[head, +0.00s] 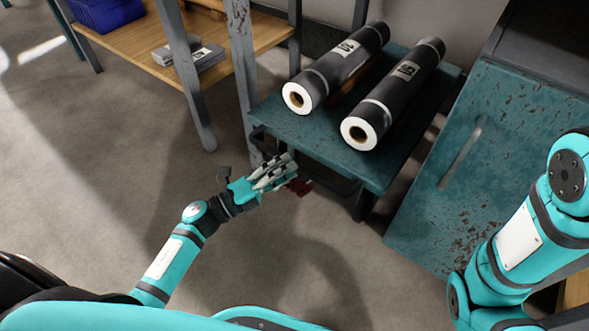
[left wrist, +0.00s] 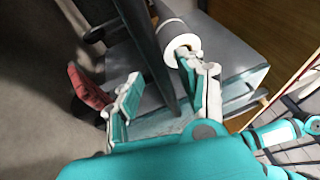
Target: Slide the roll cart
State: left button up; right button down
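The roll cart (head: 290,125) has a worn teal top and stands at centre right in the head view. Two dark grey rolls, a left one (head: 345,62) and a right one (head: 402,88), lie on it with white ends facing me. A dark handle bar (head: 335,181) runs below the cart's front edge. My left gripper (head: 278,172) is at the cart's front left corner, fingers spread. In the left wrist view, a dark bar (left wrist: 148,45) passes between the open fingers (left wrist: 162,80), with gaps visible beside it. My right gripper is out of view; only my right arm shows.
A wooden-shelved table (head: 150,42) with grey metal legs stands at the left, holding a blue crate (head: 105,12) and grey packets (head: 190,57). A rusty teal cabinet (head: 475,150) is close on the cart's right.

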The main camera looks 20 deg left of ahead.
pick_arm(q)
jog(key=shift+x, duration=1.3)
grip_shut()
